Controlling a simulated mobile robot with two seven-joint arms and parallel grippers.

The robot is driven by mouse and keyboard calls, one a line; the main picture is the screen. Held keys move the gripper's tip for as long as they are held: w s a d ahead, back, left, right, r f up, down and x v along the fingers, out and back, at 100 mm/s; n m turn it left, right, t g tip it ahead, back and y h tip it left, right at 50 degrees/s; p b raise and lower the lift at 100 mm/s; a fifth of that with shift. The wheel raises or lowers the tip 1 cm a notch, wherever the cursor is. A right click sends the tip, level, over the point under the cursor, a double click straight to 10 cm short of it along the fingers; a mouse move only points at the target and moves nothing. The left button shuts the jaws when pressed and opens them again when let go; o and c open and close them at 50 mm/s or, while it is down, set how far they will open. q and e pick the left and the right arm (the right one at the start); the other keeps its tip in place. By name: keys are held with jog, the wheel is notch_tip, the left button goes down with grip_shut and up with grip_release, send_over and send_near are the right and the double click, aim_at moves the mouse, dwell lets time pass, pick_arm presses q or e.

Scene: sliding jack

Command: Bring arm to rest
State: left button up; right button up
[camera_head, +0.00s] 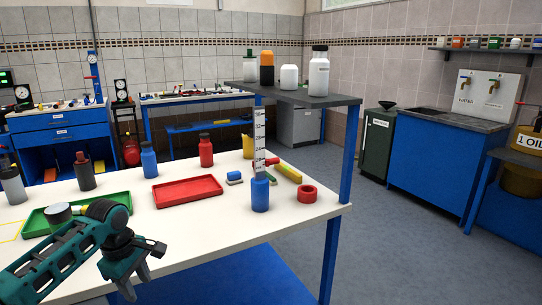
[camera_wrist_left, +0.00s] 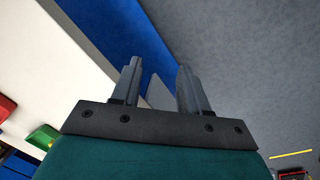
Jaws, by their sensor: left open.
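My left gripper (camera_head: 140,280) is at the lower left of the head view, with its fingers pointing down at the near edge of the white table (camera_head: 225,232). In the left wrist view my left gripper (camera_wrist_left: 159,68) is open, with nothing between its fingers. Below it show the white table edge (camera_wrist_left: 75,50), a blue surface and the grey floor. A blue cylinder (camera_head: 260,194) stands upright on the table, right of the gripper and apart from it, with a white graduated scale (camera_head: 260,140) above it. My right gripper is not in view.
A green tray (camera_head: 118,200) lies close behind my left arm. A dark raised shelf (camera_head: 290,96) carries several containers. The table's near strip right of the gripper is clear.

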pick_arm(q)
jog(key=s+d+f+m+t+h, duration=0.35)
jog(key=s+d+f+m, duration=0.65)
jog(key=d+f, duration=0.4)
jog(key=s+a+r+m+t+y+p, duration=0.1)
jog(key=s+m+t, duration=0.5)
jog(key=s, duration=0.8)
jog(key=shift+s+a+m+y, duration=0.2)
jog(key=shift+s+m+y, duration=0.25)
jog(key=shift+m, duration=0.35)
